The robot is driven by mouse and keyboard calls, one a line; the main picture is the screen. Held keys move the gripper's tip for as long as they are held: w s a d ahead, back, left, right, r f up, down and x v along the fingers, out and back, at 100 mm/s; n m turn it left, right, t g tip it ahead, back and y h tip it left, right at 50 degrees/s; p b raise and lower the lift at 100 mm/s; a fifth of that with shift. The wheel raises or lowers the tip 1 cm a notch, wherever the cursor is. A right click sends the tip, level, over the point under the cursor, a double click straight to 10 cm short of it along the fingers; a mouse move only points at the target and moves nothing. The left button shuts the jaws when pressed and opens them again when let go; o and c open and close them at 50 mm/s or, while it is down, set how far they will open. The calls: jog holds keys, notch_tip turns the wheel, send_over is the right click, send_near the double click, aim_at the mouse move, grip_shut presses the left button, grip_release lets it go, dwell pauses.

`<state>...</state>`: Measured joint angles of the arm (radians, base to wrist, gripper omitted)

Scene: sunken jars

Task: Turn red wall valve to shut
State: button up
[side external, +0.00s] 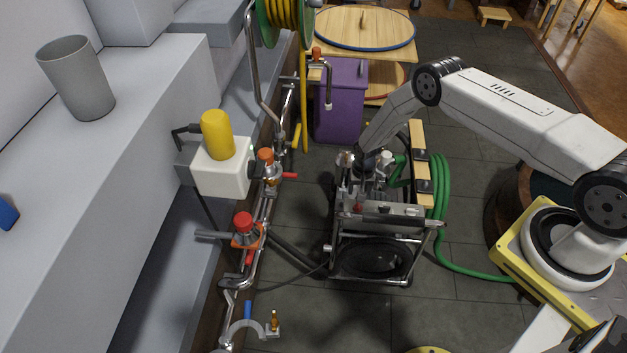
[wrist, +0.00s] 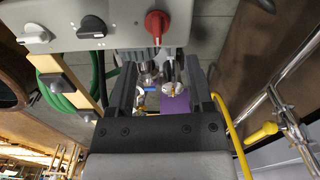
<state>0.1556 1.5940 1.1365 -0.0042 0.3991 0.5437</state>
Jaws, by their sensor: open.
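Along the wall at left in the side external view, a valve with a red round cap (side external: 243,222) sits on the pipework, with a short red handle (side external: 249,257) just below it. A second red lever (side external: 290,176) sticks out to the right beside an orange-capped valve (side external: 265,156). I cannot tell which is the red wall valve. My gripper (wrist: 164,62) is open in the wrist view, with nothing clearly held between its fingers. In the side external view it is over the wheeled machine, hard to pick out, to the right of the wall valves and apart from them.
The machine's panel (wrist: 72,28) with a red knob (wrist: 157,23) is close ahead of my fingers. A yellow lever (wrist: 262,132) is on the pipes at right. A purple bin (side external: 341,105) and a green hose (side external: 440,190) are near the machine. Floor between pipes and machine is narrow.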

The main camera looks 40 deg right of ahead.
jog(key=w+a+r+n+t+y, duration=0.1)
jog(key=a+r+n+t, duration=0.15)
jog(key=a+n, duration=0.6)
jog(key=w+a+r+n+t, duration=0.1)
jog(key=w+a+n+t, duration=0.15)
jog(key=a+n, duration=0.65)
jog(key=s+a+r+n+t+y, duration=0.1)
jog(key=s+a+r+n+y, duration=0.1)
jog(key=a+n, duration=0.6)
jog(key=s+a+r+n+t+y, duration=0.1)
jog(key=s+a+n+y, duration=0.3)
jog(key=a+n, duration=0.4)
jog(key=shift+s+r+n, duration=0.7)
jog(key=shift+r+n, duration=0.05)
jog(key=shift+r, duration=0.1)
jog(key=shift+w+a+f, duration=0.1)
jog(key=shift+x, duration=2.45)
jog(key=shift+x, duration=1.35)
